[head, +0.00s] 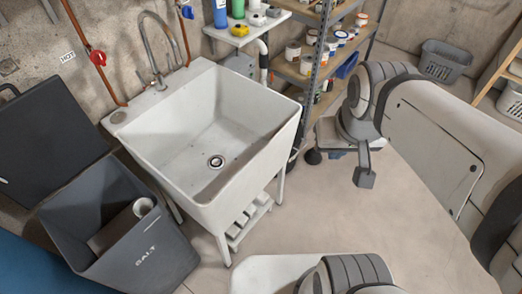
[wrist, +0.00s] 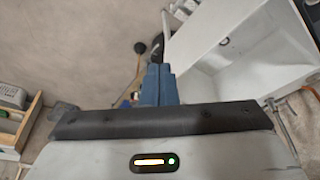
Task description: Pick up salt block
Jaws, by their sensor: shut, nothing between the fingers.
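Several pale blocks (head: 247,220) lie on the low rack under the sink in the head view; they may be salt blocks, but they are small and partly hidden by the basin. A dark grey bin (head: 165,262) marked SALT stands open at the lower left, with a white-ended round thing (head: 143,207) inside. I cannot tell what else it holds. My gripper (wrist: 158,72) shows blue fingers, shut and empty, in the wrist view. In the head view my arm is at the right, with its wrist away from the sink and the blocks.
The white utility sink (head: 283,122) stands mid-picture; it also shows in the wrist view (wrist: 240,40). A metal shelf rack (head: 296,76) with paint cans stands behind it. A grey basket (head: 443,62) is at the back right. The floor (head: 325,215) right of the sink looks clear.

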